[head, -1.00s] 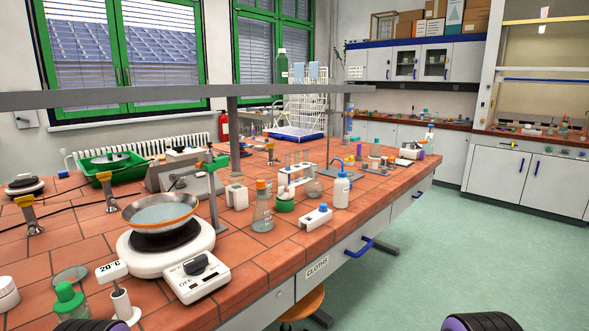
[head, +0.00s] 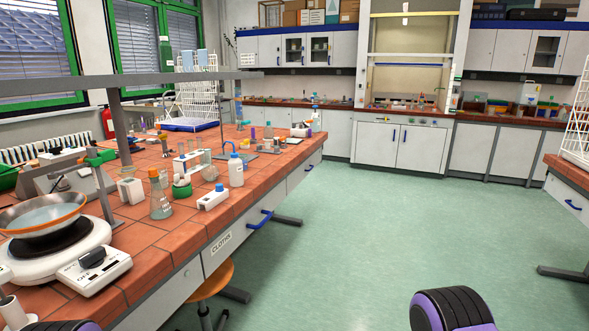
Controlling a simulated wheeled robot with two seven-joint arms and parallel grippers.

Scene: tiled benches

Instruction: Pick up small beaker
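I cannot make out a small beaker for certain in the head view. A conical glass flask (head: 160,203) with an orange stopper stands on the near tiled bench (head: 150,240). Behind it is a white rack (head: 188,160) with glass tubes. A small greyish rounded vessel (head: 210,173) stands beside the rack, too small to name. Other small items farther along the bench are too small to tell apart. Neither of my grippers shows; only purple and black parts of my arms show at the bottom edge.
A hotplate (head: 70,252) with a bowl (head: 42,215) stands at the bench's near left. A white bottle (head: 236,172) stands near the bench edge. A stool (head: 212,282) is partly under the bench. The green floor (head: 370,230) is open ahead. Another bench (head: 568,180) stands at right.

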